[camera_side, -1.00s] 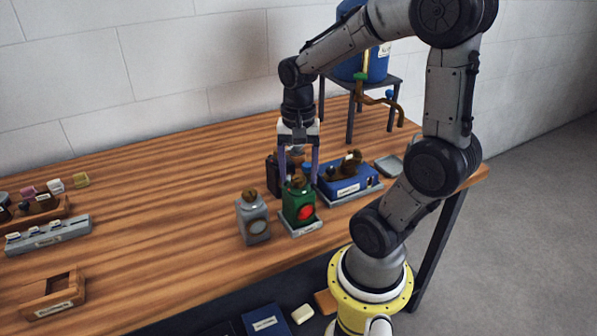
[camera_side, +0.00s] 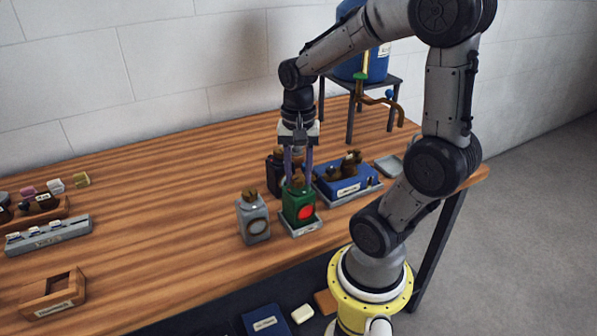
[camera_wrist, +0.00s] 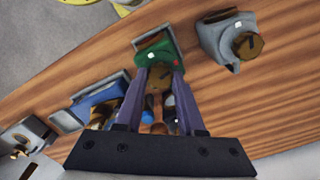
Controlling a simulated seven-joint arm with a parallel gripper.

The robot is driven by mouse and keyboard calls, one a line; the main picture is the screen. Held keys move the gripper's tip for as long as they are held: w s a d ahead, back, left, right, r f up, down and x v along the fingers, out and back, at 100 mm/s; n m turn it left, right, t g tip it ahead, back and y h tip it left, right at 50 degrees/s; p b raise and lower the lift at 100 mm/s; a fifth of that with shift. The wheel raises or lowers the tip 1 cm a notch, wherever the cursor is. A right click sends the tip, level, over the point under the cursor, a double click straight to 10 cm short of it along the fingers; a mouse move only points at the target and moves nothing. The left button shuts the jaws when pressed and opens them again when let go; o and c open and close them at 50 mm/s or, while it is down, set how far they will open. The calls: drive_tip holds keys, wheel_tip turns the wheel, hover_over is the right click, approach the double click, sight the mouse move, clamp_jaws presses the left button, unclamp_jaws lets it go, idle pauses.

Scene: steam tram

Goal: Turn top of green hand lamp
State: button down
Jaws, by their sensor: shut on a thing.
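The green hand lamp (camera_side: 299,205) stands upright on a small grey base (camera_side: 303,228) near the table's front edge, its red lens facing the side camera. It also shows in the wrist view (camera_wrist: 152,55), with its brownish top (camera_wrist: 158,78) between my fingers. My gripper (camera_side: 298,184) points straight down over the lamp and is shut on the lamp's top. The fingers partly hide the top in the side view.
A grey hand lamp (camera_side: 254,220) stands close on the left. A dark lamp (camera_side: 275,175) stands behind, and a blue box (camera_side: 347,179) with brown parts is on the right. A wooden box (camera_side: 52,297) lies at the left front. The table's middle left is clear.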

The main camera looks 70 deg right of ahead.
sight(299, 178)
drive_tip(key=shift+n, duration=0.3)
drive_tip(key=n, duration=0.4)
drive_tip(key=shift+n, duration=0.3)
drive_tip(key=n, duration=0.4)
drive_tip(key=shift+n, duration=0.3)
drive_tip(key=c, duration=0.5)
unclamp_jaws()
wheel_tip(299, 178, up, 14)
idle(0.4)
